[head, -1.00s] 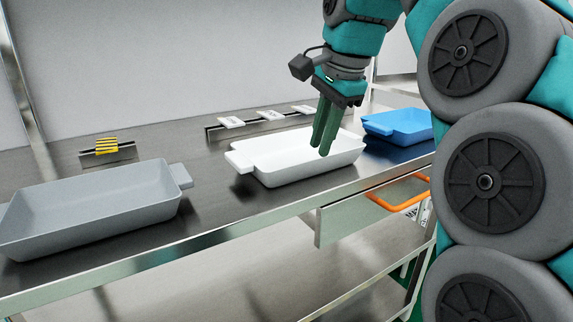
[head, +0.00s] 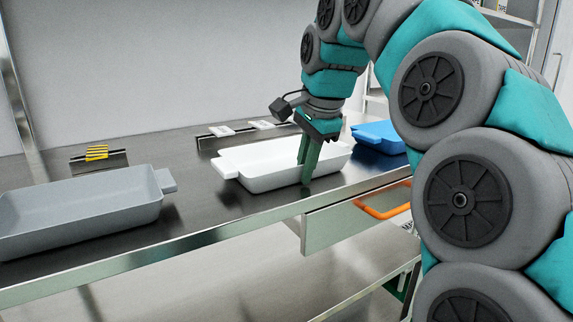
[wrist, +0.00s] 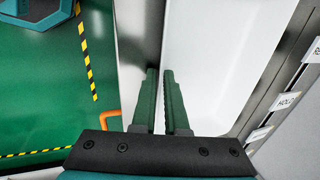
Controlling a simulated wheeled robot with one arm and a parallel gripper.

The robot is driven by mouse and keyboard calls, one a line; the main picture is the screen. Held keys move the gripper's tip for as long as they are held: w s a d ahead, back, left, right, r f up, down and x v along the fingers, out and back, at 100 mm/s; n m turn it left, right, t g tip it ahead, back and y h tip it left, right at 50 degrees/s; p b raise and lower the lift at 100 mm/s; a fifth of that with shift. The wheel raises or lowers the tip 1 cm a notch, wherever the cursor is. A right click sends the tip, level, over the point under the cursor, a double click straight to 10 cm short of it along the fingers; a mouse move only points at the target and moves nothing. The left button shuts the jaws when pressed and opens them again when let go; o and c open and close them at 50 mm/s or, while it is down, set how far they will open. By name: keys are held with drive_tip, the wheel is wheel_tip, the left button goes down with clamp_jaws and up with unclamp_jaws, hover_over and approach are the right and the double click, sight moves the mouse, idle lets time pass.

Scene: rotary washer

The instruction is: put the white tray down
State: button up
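The white tray (head: 270,183) stands on the metal counter, left handle toward the grey tray. My gripper (head: 305,172) points down at its front wall, right of the middle. One finger is on the inner side and the other is in front of the outer side. In the wrist view my gripper (wrist: 160,75) has its two fingers close together along the rim of the white tray (wrist: 215,55), with a narrow gap between them. I cannot tell whether they press on the wall. The tray looks level and empty; part of its front wall is hidden by the finger.
A grey tray (head: 85,215) lies to the left and a blue tray (head: 378,137) close on the right. A rail with white labels (head: 222,131) and a yellow-striped block (head: 97,153) stand behind. An orange handle (head: 382,213) sticks out below the counter's front edge.

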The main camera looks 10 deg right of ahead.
clamp_jaws()
idle(0.3)
drive_tip(key=shift+r, duration=0.2)
idle(1.0)
drive_tip(key=shift+w+r, duration=0.1)
drive_tip(key=shift+r, duration=1.35)
drive_tip(key=shift+s+r, duration=0.1)
drive_tip(key=shift+s, duration=0.15)
drive_tip(key=s+d+r, duration=0.1)
drive_tip(key=s+d, duration=0.1)
drive_tip(key=s, duration=1.3)
drive_tip(key=shift+s+d+r, duration=0.25)
drive_tip(key=shift+s+d, duration=0.05)
drive_tip(key=shift+d, duration=0.05)
